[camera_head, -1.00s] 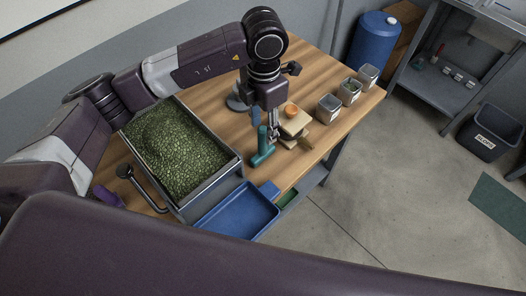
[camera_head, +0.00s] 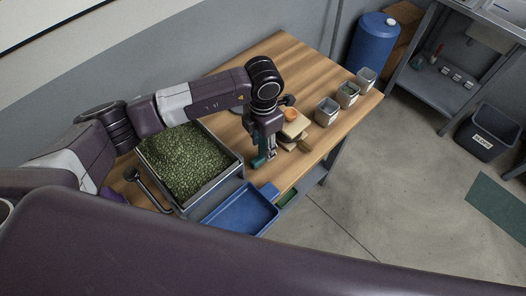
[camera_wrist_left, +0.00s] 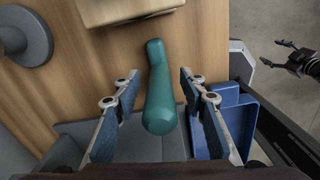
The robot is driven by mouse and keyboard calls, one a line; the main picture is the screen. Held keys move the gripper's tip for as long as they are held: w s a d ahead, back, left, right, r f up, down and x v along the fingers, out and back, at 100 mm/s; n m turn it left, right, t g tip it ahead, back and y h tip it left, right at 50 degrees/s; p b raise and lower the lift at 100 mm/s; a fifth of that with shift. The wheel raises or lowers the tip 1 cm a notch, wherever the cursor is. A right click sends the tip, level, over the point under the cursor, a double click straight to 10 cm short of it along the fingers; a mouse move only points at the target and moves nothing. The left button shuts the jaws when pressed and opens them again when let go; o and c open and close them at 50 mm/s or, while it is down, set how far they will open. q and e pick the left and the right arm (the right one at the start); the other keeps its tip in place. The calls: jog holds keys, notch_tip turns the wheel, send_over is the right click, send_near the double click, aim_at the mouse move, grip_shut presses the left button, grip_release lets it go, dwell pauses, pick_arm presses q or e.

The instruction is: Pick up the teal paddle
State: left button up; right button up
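The teal paddle (camera_head: 258,162) is on the wooden table, just right of the tray of green beans. My left gripper (camera_head: 269,153) is over it, pointing down and partly hiding it. In the left wrist view the teal paddle (camera_wrist_left: 160,88) lies between the two spread fingers of my left gripper (camera_wrist_left: 160,78), with a visible gap on each side. The left gripper is open. My right gripper (camera_wrist_left: 272,54) shows at the right edge of the left wrist view, well away from the paddle, its fingers apart and empty.
The metal tray of green beans (camera_head: 240,174) stands left of the paddle, and a blue tray (camera_head: 240,210) is in front. Wooden blocks with an orange cup (camera_head: 291,115) are close behind the gripper. Several small tins (camera_head: 327,112) line the table's right edge.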

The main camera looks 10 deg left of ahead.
pick_arm(q)
grip_shut()
jog(key=shift+r, duration=0.15)
